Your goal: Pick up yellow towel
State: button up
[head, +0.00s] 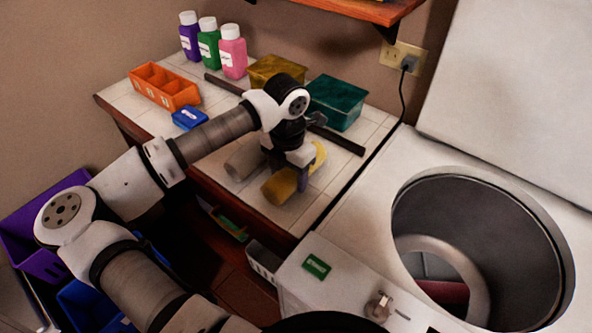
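A rolled yellow towel (279,187) lies on the white tiled counter near its front edge. A grey-beige roll (245,160) lies just behind and left of it. Another yellow item (320,156) shows partly behind my gripper. My gripper (292,176) points down at the right end of the yellow towel, with one finger close beside that end. The arm hides part of the area, and I cannot tell whether the fingers touch the towel or how far apart they are.
An orange divided bin (164,86), a blue box (189,118), several bottles (232,52), a brown-yellow bin (277,72) and a teal bin (335,102) stand on the counter. A dark bar (340,141) lies behind my gripper. An open top-loading washer (480,235) is at right.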

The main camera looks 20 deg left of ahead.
jog(key=c, duration=0.4)
jog(key=shift+o, duration=0.2)
jog(key=shift+r, duration=0.1)
